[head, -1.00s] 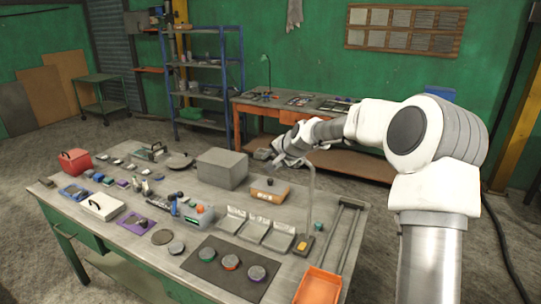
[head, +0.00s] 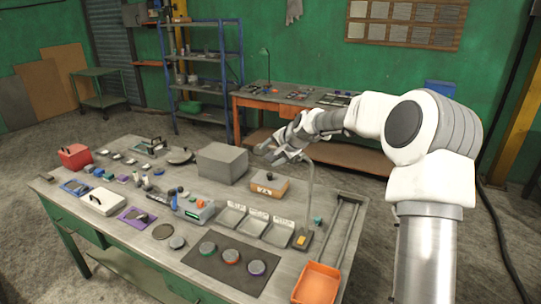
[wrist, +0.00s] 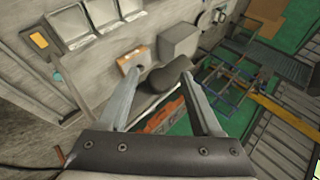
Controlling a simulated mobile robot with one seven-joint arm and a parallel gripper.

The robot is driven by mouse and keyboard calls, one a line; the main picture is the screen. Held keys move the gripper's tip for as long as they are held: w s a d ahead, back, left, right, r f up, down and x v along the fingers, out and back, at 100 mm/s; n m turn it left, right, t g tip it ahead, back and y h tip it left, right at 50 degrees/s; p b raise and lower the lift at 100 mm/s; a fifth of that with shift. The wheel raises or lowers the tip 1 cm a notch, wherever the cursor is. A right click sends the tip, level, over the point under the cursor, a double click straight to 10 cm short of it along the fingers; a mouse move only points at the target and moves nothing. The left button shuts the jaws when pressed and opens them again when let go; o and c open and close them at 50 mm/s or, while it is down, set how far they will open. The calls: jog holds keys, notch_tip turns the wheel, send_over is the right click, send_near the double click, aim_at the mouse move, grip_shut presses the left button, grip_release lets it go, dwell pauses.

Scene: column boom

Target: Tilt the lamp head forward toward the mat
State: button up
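The task lamp stands at the right of the workbench, with a small base (head: 302,240) bearing a yellow-orange button and a thin upright neck (head: 309,195). The neck's top passes behind my gripper (head: 276,155) in the head view. A dark rounded shape, probably the lamp head (wrist: 165,78), shows at the open fingertips in the wrist view. My gripper (wrist: 160,73) is open, with its fingers apart; I cannot tell whether either touches that shape. The dark mat (head: 212,272) lies at the bench's front with several round discs on it. The lamp base (wrist: 38,40) also shows in the wrist view.
A grey box (head: 222,163) and a wooden box marked 2A (head: 268,187) stand near the gripper. An orange tray (head: 318,283) lies at the front right. Many small items crowd the bench's left.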

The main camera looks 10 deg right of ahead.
jog(key=shift+a+f, duration=0.1)
jog(key=shift+s, duration=0.15)
jog(key=b+v, duration=0.4)
jog(key=v, duration=1.3)
jog(key=shift+r, duration=0.3)
jog(key=shift+f, duration=0.1)
